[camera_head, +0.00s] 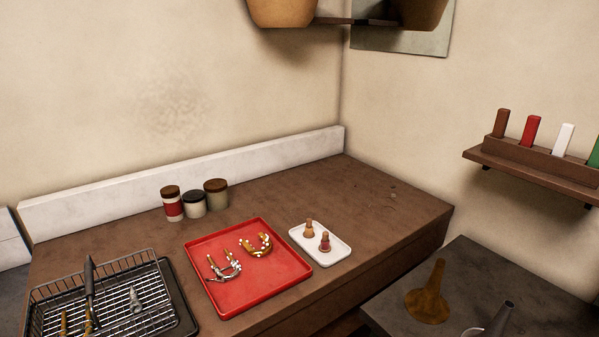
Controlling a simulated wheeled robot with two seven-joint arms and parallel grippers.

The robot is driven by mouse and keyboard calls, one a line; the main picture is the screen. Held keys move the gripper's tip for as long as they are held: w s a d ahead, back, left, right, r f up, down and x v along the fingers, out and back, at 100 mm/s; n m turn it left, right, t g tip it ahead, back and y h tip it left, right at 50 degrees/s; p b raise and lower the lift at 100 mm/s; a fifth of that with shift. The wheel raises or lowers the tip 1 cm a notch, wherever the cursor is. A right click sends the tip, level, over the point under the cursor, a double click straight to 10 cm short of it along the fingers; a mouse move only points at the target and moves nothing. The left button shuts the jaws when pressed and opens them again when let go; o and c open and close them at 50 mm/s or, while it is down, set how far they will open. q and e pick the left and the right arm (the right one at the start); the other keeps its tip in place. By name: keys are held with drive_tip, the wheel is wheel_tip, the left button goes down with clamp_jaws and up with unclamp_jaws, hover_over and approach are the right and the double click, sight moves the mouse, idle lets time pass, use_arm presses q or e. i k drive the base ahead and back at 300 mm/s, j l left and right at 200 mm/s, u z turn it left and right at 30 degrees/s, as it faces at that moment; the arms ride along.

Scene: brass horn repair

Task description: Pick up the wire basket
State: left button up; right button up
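The wire basket (153,263) is a dark mesh basket with a dark upright handle. It sits at the lower left on the brown bench, over a black tray (188,318). A grey metal piece and some brass-coloured parts lie in it. The picture's bottom edge cuts off its near side. Neither of my grippers shows in the head view.
A red tray (265,294) with two curved metal pieces lies right of the basket. A small white tray (338,253) holds two small parts. Several lidded jars (195,204) stand behind. A dark lower table (480,280) with cone-shaped pieces is at right.

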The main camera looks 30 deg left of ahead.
sight(89, 266)
drive_tip(key=u, duration=2.35)
drive_tip(key=l+z, duration=0.55)
drive_tip(key=k+l, duration=0.05)
drive_tip(key=l, duration=0.05)
